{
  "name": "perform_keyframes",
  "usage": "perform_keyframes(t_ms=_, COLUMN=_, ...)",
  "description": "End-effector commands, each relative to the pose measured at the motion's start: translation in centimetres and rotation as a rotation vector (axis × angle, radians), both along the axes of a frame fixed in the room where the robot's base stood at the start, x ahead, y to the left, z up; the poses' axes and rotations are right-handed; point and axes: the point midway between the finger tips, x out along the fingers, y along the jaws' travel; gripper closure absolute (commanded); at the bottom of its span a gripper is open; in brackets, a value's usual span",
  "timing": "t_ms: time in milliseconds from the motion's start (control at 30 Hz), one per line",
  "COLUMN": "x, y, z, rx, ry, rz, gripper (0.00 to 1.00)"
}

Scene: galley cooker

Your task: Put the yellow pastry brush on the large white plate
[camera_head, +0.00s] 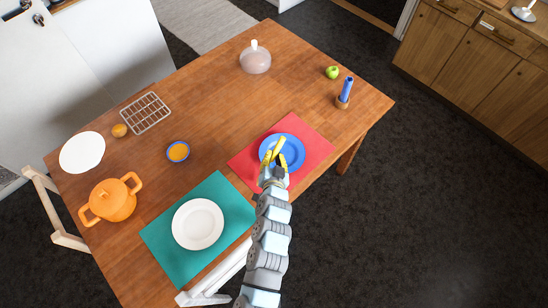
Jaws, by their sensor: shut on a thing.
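My gripper (273,161), with yellow fingers, is over the blue plate (295,146) on the red mat. Whether the brush touches that plate I cannot tell. A white plate (198,224) with a raised rim lies on the teal mat, left of my arm, and looks empty. A flat white round thing (82,152) lies at the table's left end; whether it is a plate is unclear.
The red mat (313,143) and teal mat (163,238) lie along the near edge. An orange pot (111,201), small blue-rimmed bowl (178,152), wire rack (146,112), orange fruit (119,130), glass dome (255,60), green apple (332,72) and blue item in a holder (346,90) stand around. The table's middle is clear.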

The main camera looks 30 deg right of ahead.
Motion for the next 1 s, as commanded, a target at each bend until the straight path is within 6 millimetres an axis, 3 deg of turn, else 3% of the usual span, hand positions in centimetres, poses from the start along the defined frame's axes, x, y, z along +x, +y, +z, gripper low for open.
perform_keyframes(t_ms=100, x=-0.05, y=-0.01, z=-0.93, rx=0.003, ry=0.002, rz=0.0, gripper=1.0)
perform_keyframes(t_ms=467, x=-0.05, y=0.01, z=-1.26, rx=0.002, ry=0.002, rz=0.0, gripper=1.0)
perform_keyframes(t_ms=500, x=-0.05, y=0.02, z=-1.28, rx=0.002, ry=0.002, rz=0.0, gripper=0.79)
perform_keyframes(t_ms=567, x=-0.05, y=0.01, z=-1.22, rx=0.002, ry=0.002, rz=0.0, gripper=0.62)
perform_keyframes(t_ms=1000, x=-0.26, y=0.14, z=-0.75, rx=0.001, ry=0.001, rz=-0.001, gripper=0.62)
